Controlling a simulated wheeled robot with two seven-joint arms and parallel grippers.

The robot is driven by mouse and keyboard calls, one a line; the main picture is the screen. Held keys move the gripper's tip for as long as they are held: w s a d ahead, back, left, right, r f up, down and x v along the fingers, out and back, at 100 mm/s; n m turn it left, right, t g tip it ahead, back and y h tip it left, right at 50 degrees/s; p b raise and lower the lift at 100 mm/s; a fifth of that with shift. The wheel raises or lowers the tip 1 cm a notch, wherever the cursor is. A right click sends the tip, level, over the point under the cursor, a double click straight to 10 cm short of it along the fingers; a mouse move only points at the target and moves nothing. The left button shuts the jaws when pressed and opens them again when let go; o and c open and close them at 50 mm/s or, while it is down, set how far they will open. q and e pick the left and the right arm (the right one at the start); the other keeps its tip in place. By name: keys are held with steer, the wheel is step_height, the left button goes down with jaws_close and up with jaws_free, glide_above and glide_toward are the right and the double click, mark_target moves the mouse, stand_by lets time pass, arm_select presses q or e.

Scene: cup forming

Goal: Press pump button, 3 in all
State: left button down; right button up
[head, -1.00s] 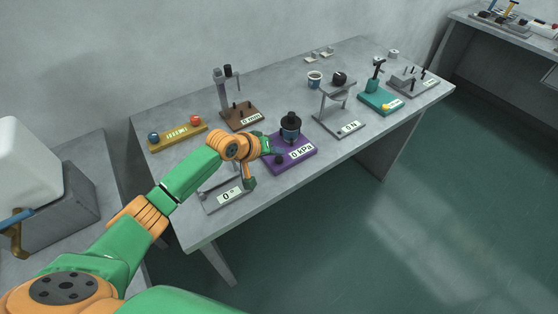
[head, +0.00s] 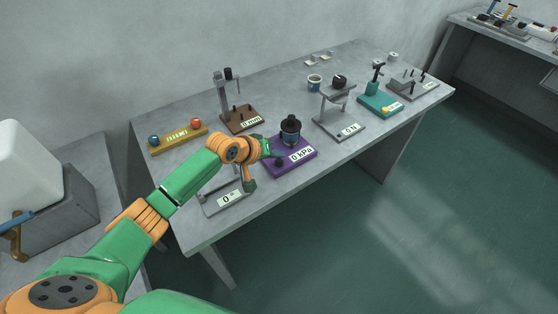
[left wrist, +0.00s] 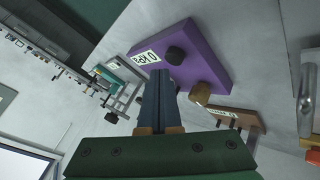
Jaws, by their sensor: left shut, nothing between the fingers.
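The purple pump station (head: 296,164) stands near the front edge of the table, and its label reads 0 kPa. It carries a dark cup-shaped part (head: 290,129) and a small black knob (head: 279,161) beside the label. My left gripper (head: 269,148) is just left of the dark cup part, above the purple base. In the left wrist view, its closed dark fingers (left wrist: 159,77) point at the purple base (left wrist: 201,48), close to the black knob (left wrist: 175,55). A brown cylinder (left wrist: 201,92) sits at the base's corner. I cannot tell whether the fingers touch anything. My right gripper is not in view.
A grey angle station (head: 226,203) lies in front, under my arm. A brown station (head: 241,120) and a yellow one (head: 178,138) stand behind left. A grey stand (head: 339,125) and a teal station (head: 380,105) stand to the right. The table's front right is clear.

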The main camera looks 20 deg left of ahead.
mark_target(277, 164)
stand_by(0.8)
arm_select(q)
steer(key=shift+f, duration=0.4)
steer(key=shift+f+b, duration=0.4)
steer(key=shift+f, duration=0.15)
stand_by(0.5)
steer(key=shift+r, duration=0.1)
steer(key=shift+r+p, duration=0.85)
steer(key=shift+p, duration=0.25)
step_height(277, 164, up, 5)
steer(key=p, duration=0.5)
steer(key=shift+r+p, duration=0.15)
steer(key=shift+p, duration=0.2)
